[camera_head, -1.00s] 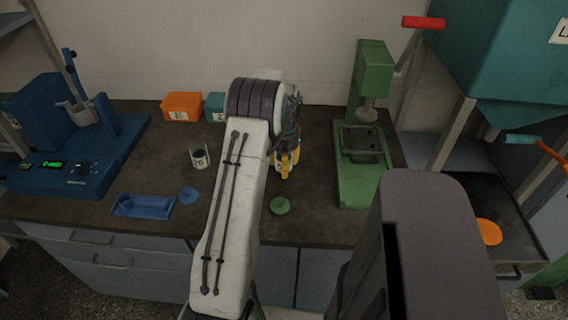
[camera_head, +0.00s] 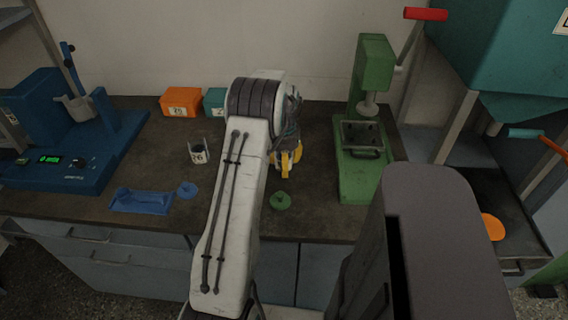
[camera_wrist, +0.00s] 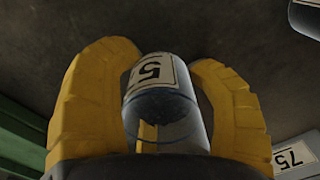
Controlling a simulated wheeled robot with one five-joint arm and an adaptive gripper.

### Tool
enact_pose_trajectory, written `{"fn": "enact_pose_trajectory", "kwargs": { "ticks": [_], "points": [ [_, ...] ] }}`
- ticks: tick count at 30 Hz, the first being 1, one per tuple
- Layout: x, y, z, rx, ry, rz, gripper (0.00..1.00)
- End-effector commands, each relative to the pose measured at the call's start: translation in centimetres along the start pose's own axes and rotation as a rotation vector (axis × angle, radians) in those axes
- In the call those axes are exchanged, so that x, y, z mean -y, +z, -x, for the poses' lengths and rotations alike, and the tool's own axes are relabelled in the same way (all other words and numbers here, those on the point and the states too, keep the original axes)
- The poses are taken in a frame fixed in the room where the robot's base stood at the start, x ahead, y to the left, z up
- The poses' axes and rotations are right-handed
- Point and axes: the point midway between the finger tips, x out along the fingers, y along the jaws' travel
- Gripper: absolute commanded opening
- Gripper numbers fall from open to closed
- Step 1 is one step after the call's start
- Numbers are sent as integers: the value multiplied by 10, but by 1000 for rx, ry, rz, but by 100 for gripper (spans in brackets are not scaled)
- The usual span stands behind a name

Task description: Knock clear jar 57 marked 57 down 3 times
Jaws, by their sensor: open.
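My gripper (camera_wrist: 165,110) has two yellow fingers, set apart, in the wrist view. A clear jar (camera_wrist: 165,125) with dark contents stands between them, its white label showing a 5; the rest of the label is not readable. I cannot tell whether the fingers touch it. In the head view my gripper (camera_head: 286,160) is low over the middle of the bench, partly behind my arm, and the jar between its fingers is hidden there.
Another labelled jar (camera_head: 198,152) stands left of my arm. A blue tray (camera_head: 142,201), a blue disc (camera_head: 187,189) and a green lid (camera_head: 281,200) lie near the front edge. A green press (camera_head: 370,130) stands right, a blue machine (camera_head: 60,140) left, orange box (camera_head: 181,102) behind.

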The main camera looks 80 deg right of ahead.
Motion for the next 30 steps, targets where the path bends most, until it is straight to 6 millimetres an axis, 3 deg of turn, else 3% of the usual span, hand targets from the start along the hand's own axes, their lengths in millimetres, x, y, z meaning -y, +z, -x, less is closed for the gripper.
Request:
{"fn": "enact_pose_trajectory", "kwargs": {
  "ticks": [1, 11, 30],
  "points": [
    [-2, 4, -8, 17, 5, 0, 75],
    [-2, 4, -3, 18, 5, 0, 75],
    [-1, 1, 71, -1, 0, 0, 75]
  ]
}}
